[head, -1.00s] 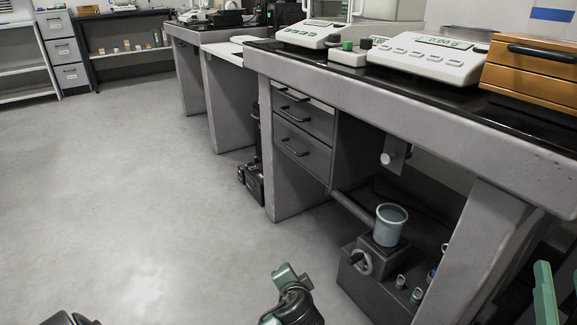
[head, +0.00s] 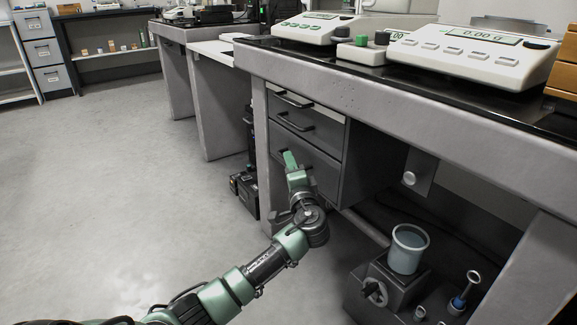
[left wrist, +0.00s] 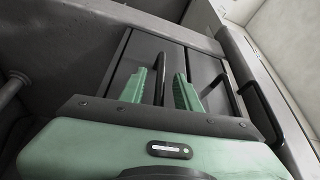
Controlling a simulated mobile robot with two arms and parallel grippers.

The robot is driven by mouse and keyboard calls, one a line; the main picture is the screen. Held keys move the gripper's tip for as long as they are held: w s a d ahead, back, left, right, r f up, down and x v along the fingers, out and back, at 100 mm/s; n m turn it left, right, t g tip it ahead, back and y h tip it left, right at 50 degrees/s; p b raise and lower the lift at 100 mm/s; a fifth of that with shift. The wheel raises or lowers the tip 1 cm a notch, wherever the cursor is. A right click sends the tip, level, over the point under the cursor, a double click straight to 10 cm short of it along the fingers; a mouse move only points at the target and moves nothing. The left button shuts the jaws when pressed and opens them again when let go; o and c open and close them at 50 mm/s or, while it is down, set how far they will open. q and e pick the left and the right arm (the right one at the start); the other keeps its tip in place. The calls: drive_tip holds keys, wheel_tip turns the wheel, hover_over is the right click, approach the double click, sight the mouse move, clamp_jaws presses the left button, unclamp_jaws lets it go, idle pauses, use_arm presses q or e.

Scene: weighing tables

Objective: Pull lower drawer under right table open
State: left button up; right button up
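The grey drawer unit hangs under the right table (head: 400,110). Its lower drawer front (head: 322,172) looks closed, and its handle is hidden behind my left gripper in the head view. My left gripper (head: 290,162) is in front of that drawer. In the left wrist view, the green fingers of my left gripper (left wrist: 160,90) are apart, with the dark bar handle (left wrist: 160,78) of the lower drawer showing between them. I cannot tell whether they touch it. Another dark handle (left wrist: 222,82) is to the right. My right gripper is not in view.
Two drawer handles (head: 297,122) show above my gripper. A pale blue cup (head: 408,249) stands on a dark block at the lower right, under the table. Dark boxes (head: 247,192) stand left of the drawers. The floor (head: 110,190) at left is clear.

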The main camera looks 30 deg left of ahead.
use_arm(q)
drive_tip(key=shift+b+x, duration=0.3)
drive_tip(key=shift+x, duration=0.85)
drive_tip(key=shift+c, duration=0.2)
clamp_jaws()
idle(0.4)
